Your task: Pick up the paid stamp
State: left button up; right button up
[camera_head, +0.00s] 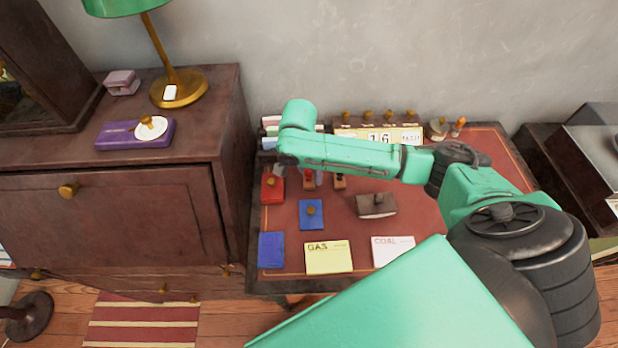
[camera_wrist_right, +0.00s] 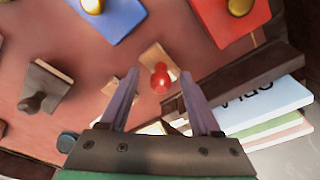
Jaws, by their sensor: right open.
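A small stamp with a red knob (camera_wrist_right: 160,79) and a wooden base stands on the red desk top; it also shows in the head view (camera_head: 309,180). No lettering on it can be read, so I cannot confirm it is the paid stamp. My right gripper (camera_wrist_right: 159,73) is open, with its two fingers on either side of the red knob in the wrist view; contact cannot be told. In the head view the right gripper (camera_head: 298,172) points down beneath my forearm and is mostly hidden. A second wooden stamp (camera_head: 340,182) stands just right of it. My left gripper is not in view.
A red pad (camera_head: 272,188) and a blue pad (camera_head: 311,214) lie close by. A dark rocker blotter (camera_head: 376,206) is to the right. A yellow gas card (camera_head: 328,257) and a white coal card (camera_head: 393,251) lie in front. A paper rack (camera_wrist_right: 245,85) and calendar (camera_head: 380,136) stand behind.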

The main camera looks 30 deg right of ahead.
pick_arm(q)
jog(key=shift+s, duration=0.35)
pick_arm(e)
grip_shut()
jog(key=shift+r, duration=0.15)
notch_tip(320, 180, up, 13)
notch_tip(320, 180, up, 7)
jog(key=p, duration=0.4)
send_over(309, 170)
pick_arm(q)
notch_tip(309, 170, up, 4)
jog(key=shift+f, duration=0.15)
pick_arm(e)
jog(key=c, duration=1)
grip_release()
